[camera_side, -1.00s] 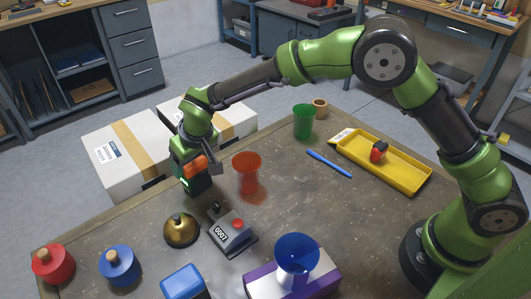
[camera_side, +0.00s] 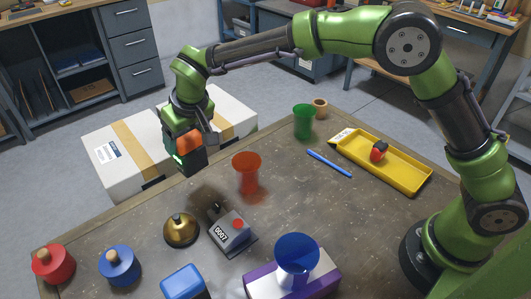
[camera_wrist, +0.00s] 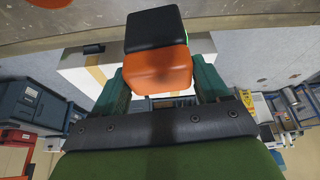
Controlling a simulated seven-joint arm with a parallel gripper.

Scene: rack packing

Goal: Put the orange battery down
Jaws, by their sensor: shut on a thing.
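The orange battery, a block with an orange end and a black end, is between the fingers of my gripper (camera_side: 187,147). My gripper is shut on it and holds it in the air near the far-left table edge, behind the brass bell-like object (camera_side: 181,230) in the side view. In the wrist view the battery's orange end (camera_wrist: 157,73) is nearer the camera and its black end (camera_wrist: 155,26) is farther off. Green fingers flank the orange end. A small green light shows on the block in the side view.
Below and right stand a red cup (camera_side: 247,170) and a grey device marked 0002 (camera_side: 231,236). A green cup (camera_side: 303,121) stands behind. White boxes (camera_side: 108,163) are beyond the table edge.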

